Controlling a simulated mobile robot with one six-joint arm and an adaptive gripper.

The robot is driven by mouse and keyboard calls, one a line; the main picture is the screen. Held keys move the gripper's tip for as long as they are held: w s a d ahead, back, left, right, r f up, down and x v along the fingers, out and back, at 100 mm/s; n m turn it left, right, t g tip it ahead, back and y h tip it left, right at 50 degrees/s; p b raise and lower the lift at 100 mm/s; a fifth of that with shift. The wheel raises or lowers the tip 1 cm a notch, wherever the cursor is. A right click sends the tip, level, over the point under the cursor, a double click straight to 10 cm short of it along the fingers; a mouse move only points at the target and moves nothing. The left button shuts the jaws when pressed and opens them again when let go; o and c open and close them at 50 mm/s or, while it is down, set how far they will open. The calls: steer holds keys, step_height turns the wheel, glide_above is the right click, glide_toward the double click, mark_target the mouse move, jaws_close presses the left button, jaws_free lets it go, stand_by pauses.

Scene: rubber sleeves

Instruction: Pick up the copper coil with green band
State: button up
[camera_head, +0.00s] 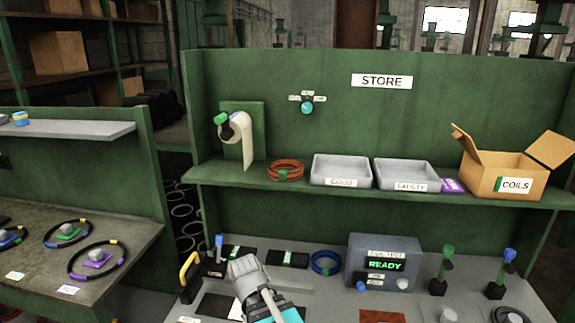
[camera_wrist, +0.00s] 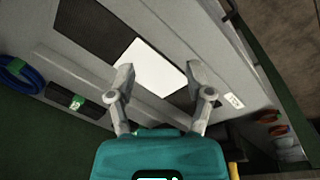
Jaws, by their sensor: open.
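The copper coil with green band (camera_head: 285,170) lies flat on the green shelf, left of the grey tray labelled GOOD. Its green band faces the front. It does not show in the wrist view. My gripper (camera_head: 243,267) is below the shelf and to the left of the coil, over the lower bench. In the wrist view my gripper (camera_wrist: 157,80) has its two fingers spread apart with nothing between them. A white sheet on the bench lies beyond the fingertips.
The green shelf (camera_head: 230,177) also holds the GOOD tray (camera_head: 341,169), the FAULTY tray (camera_head: 406,174), and a COILS box (camera_head: 505,178). A paper roll (camera_head: 238,128) hangs left of the coil. A blue coil (camera_head: 326,263) and a READY tester (camera_head: 384,262) stand on the lower bench.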

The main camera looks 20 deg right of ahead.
steer(key=w+d+r+n+t+h+p, duration=0.2)
steer(key=w+r+n+p, duration=0.5)
steer(key=r, duration=0.5)
steer(key=w+d+r+n+t+h+p, duration=0.3)
steer(key=w+r+n+p, duration=0.5)
steer(key=r, duration=0.4)
steer(key=w+d+r+n+t+h+p, duration=0.2)
steer(key=w+r+n+p, duration=0.6)
steer(key=r, duration=0.4)
steer(key=d+h, duration=0.1)
steer(key=h, duration=0.1)
steer(key=shift+t+h, duration=0.3)
steer(key=shift+t, duration=0.1)
steer(key=shift+f, duration=0.1)
steer(key=b, duration=0.3)
glide_toward(272, 163)
steer(key=x, duration=0.3)
steer(key=shift+w+f, duration=0.1)
steer(key=shift+f, duration=0.2)
steer(key=shift+w+d+f, duration=0.1)
steer(key=shift+w+d, duration=0.2)
steer(key=shift+d, duration=0.15)
steer(key=shift+b+x, duration=0.75)
steer(key=shift+x, duration=1.9)
